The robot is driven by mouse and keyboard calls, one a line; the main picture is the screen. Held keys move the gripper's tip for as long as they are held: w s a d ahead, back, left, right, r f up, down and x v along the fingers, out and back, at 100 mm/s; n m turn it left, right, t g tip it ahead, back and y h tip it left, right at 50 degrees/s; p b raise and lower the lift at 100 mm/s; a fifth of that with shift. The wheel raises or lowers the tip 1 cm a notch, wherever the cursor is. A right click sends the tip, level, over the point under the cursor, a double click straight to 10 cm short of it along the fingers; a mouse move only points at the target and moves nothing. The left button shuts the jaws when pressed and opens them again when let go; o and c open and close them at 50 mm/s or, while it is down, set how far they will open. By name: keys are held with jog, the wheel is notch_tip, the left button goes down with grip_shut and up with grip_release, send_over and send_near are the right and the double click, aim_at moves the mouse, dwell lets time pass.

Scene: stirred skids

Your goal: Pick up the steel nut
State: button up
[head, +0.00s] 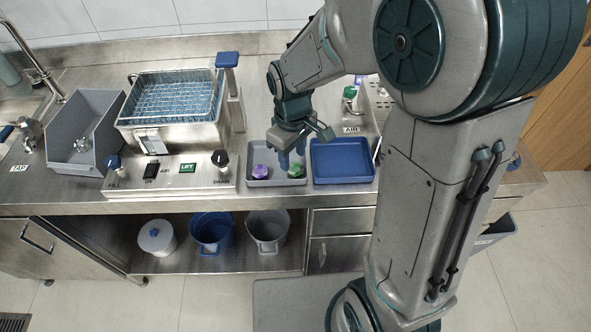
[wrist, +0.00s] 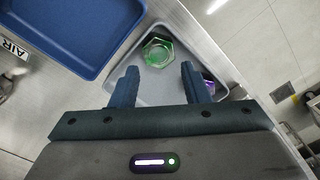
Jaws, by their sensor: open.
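A green, six-sided piece shaped like a nut (wrist: 158,52) lies in a small grey tray (wrist: 185,42); I cannot tell whether it is steel. In the head view the green piece (head: 296,171) is at the right of the tray, partly below my fingers. A purple piece (head: 260,171) lies at the tray's left; in the wrist view it is partly hidden behind a finger. My gripper (wrist: 159,70) is open and empty, above the tray, with the green piece ahead between its fingers. A small shiny metal piece (head: 82,145) lies in the grey bin at left.
A blue tray (head: 343,161) stands right beside the grey tray. A control panel (head: 172,175) with knobs lies to its left. A steel tank (head: 172,132) with a wire basket and the grey bin (head: 68,120) stand further left. Buckets stand on the shelf below.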

aim_at(293, 167)
notch_tip(293, 167, down, 4)
jog(key=shift+f, duration=0.2)
jog(key=shift+c, duration=0.3)
jog(key=c, duration=0.6)
jog(key=shift+r, duration=0.2)
